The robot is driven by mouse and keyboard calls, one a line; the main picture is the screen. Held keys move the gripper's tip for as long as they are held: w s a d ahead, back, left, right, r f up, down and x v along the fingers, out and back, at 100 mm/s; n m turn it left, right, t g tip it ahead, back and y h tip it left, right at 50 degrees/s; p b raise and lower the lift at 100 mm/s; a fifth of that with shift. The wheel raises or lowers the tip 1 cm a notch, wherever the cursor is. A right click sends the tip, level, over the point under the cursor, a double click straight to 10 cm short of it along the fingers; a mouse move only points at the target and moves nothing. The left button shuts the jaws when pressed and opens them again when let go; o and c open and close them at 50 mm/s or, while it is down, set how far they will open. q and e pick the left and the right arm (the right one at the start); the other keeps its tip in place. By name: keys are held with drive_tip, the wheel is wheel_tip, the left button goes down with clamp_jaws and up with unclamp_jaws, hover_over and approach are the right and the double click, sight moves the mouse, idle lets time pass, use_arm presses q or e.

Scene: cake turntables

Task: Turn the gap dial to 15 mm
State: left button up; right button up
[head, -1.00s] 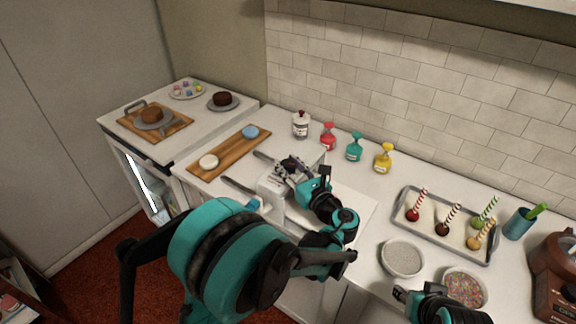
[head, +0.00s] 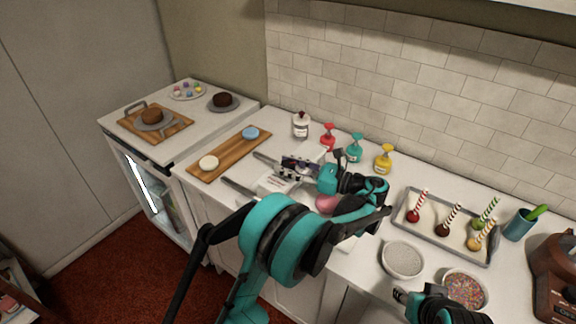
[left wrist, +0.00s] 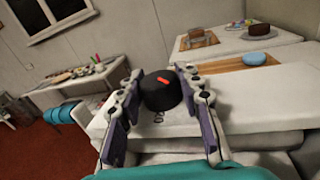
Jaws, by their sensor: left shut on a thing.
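The gap dial (left wrist: 160,90) is a round black knob with an orange-red mark on its face. It sits on a white machine body (head: 272,184). My left gripper (head: 300,165) is at this machine. In the left wrist view its fingers (left wrist: 163,95) stand on both sides of the knob and are shut on it. Scale numbers are too hidden to read. My right gripper (head: 402,296) is low at the right, away from the dial; its jaw gap is unclear.
A pink rounded thing (head: 326,203) shows beneath my left wrist. A wooden board (head: 228,156) lies left of the machine. Coloured bottles (head: 355,148) stand behind. A tray of cake pops (head: 445,243), a pale bowl (head: 403,258) and a sprinkle bowl (head: 464,288) stand right.

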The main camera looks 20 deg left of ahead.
sight(294, 168)
idle(0.4)
use_arm(q)
drive_tip(key=o, duration=1.2)
drive_tip(key=d, duration=0.5)
drive_tip(key=s+d, duration=0.1)
drive_tip(key=d, duration=0.1)
drive_tip(key=shift+s+d, duration=0.1)
drive_tip(key=shift+d, duration=0.1)
